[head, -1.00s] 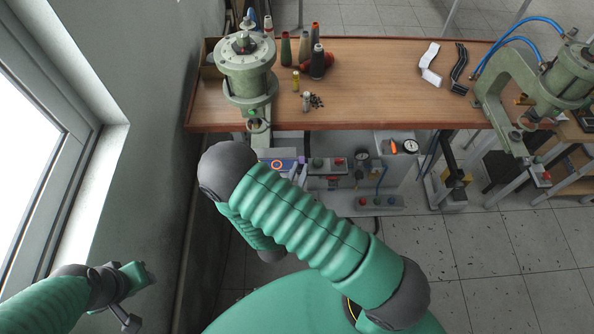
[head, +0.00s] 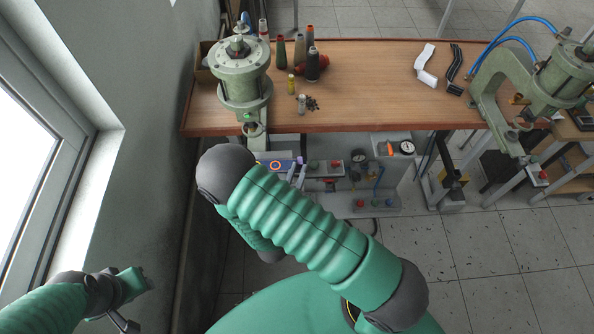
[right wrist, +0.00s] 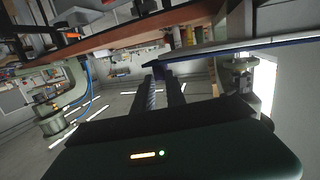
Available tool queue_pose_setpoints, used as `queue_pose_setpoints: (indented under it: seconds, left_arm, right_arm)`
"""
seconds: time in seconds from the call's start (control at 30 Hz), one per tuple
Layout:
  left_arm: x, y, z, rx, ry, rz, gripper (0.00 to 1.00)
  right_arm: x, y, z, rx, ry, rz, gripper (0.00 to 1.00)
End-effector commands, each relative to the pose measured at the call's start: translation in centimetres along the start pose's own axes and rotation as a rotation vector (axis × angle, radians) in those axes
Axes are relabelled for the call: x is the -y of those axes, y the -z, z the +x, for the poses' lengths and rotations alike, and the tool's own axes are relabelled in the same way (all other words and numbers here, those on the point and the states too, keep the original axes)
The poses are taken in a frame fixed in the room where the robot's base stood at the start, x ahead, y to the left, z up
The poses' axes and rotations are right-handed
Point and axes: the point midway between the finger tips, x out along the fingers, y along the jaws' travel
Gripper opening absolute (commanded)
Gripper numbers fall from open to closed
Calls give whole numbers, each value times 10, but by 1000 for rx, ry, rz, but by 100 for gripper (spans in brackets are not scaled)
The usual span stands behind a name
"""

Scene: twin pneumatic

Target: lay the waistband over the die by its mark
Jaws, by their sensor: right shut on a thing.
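The waistband (head: 263,163) is a narrow dark blue strip with an orange ring on it, seen partly behind my right arm. My right gripper (head: 297,171) is shut on it below the table's front edge, just right of the left press (head: 243,75). In the right wrist view the waistband (right wrist: 230,50) runs from between the fingers (right wrist: 160,78) to the right, across the front of a press (right wrist: 240,75). The die and its mark cannot be made out. My left gripper (head: 130,298) is at the lower left near the wall, its jaw opening unclear.
The wooden table (head: 380,85) carries several thread spools (head: 312,65), a white strip (head: 425,65) and a black strip (head: 456,68). The right press (head: 530,90) has blue hoses. The wall and window are close on the left.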

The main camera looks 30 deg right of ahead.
Motion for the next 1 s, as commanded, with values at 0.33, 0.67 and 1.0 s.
queue_pose_setpoints:
  seconds: [0.33, 0.67, 1.0]
  left_arm:
    - [0, 0, 0, 0, 0, 0, 36]
    - [0, 0, 1, 0, 0, 0, 36]
    - [0, -1, 4, 0, 0, 0, 36]
  right_arm:
    - [4, 0, -4, 0, 0, 1, 0]
    - [4, -2, -4, 0, 0, 1, 0]
    - [5, -4, -4, 0, 0, 0, 23]
